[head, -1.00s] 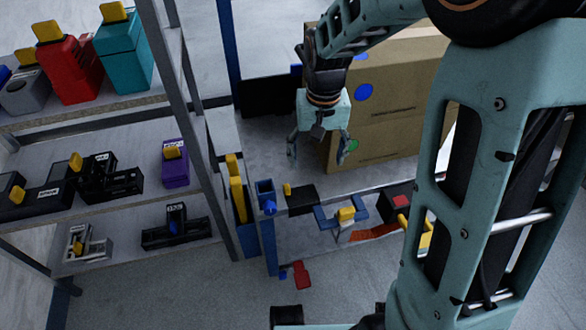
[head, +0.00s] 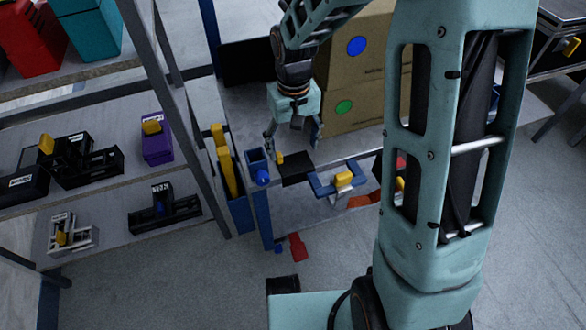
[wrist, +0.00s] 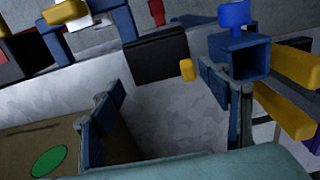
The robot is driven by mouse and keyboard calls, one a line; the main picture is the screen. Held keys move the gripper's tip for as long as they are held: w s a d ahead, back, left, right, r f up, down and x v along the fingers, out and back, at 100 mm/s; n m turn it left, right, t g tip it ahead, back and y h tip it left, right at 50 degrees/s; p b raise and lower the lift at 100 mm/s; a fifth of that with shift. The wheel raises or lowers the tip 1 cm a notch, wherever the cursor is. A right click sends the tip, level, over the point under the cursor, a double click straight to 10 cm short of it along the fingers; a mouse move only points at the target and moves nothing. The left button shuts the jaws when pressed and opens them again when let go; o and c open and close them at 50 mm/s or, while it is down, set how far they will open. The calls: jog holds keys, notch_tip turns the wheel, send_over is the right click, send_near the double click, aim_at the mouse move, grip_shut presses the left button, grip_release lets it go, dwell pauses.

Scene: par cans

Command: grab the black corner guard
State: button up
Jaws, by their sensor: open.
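The black corner guard (head: 297,170) sits at the front edge of the grey table (head: 240,115). A small yellow tab (head: 280,158) stands beside its left end. In the wrist view the guard (wrist: 155,55) is a dark, flat-faced piece beyond my fingers, with the yellow tab (wrist: 187,69) at its right. My gripper (head: 294,133) is open and empty, pointing down just behind and above the guard. In the wrist view my gripper's fingers (wrist: 163,95) are spread wide, with bare table between them. I see no contact with the guard.
A blue square holder (head: 258,160) stands left of the guard, and a blue bracket with a yellow block (head: 343,180) is to its right. Cardboard boxes (head: 350,70) stand behind on the right. Shelves (head: 100,180) are at left.

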aim_at(294, 160)
notch_tip(294, 160, down, 3)
jog(key=shift+f+b, duration=0.2)
jog(key=shift+b, duration=0.3)
grip_shut()
